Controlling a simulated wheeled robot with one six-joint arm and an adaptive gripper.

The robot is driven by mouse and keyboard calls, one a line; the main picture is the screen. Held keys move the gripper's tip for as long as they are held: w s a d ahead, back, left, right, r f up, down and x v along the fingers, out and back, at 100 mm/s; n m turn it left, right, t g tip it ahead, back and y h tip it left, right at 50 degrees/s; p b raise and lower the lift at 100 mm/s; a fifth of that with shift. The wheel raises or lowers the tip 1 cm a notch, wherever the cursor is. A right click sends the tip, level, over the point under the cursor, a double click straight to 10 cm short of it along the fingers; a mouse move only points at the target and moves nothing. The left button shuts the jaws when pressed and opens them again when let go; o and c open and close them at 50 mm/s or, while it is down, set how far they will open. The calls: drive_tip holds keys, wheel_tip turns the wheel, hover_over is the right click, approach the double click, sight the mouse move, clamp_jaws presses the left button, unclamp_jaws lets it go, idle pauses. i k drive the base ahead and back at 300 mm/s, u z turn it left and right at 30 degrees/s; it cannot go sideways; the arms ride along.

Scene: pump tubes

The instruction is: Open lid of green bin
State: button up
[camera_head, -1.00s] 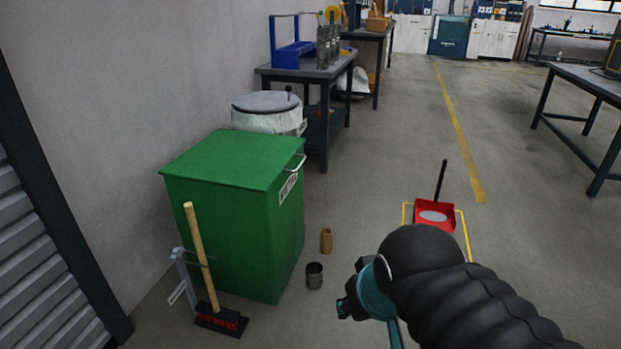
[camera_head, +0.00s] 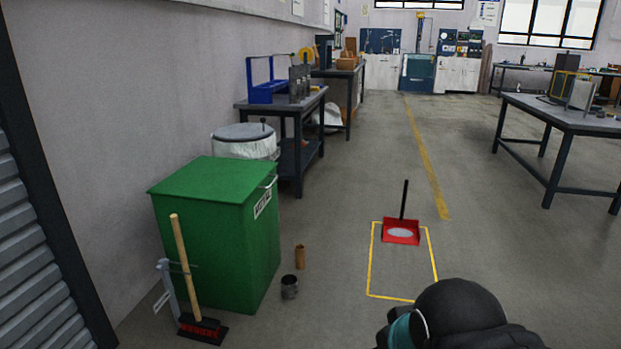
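The green bin (camera_head: 210,252) stands on the floor against the left wall. Its flat green lid (camera_head: 212,180) is closed. A pale handle (camera_head: 271,182) sits at the lid's right edge, above a white label (camera_head: 262,204) on the bin's side. My gripper shows only in part at the bottom edge (camera_head: 392,336), right of the bin and well apart from it. The arm hides most of it, and its fingertips cannot be made out.
A broom (camera_head: 184,270) leans by the bin's front. A brown cylinder (camera_head: 300,257) and a dark metal can (camera_head: 289,287) stand right of the bin. A white drum (camera_head: 246,141) and workbench (camera_head: 283,107) stand behind.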

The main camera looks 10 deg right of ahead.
sight(231, 181)
drive_tip(key=z, duration=0.4)
drive_tip(key=i, duration=1.25)
drive_tip(key=u, duration=0.95)
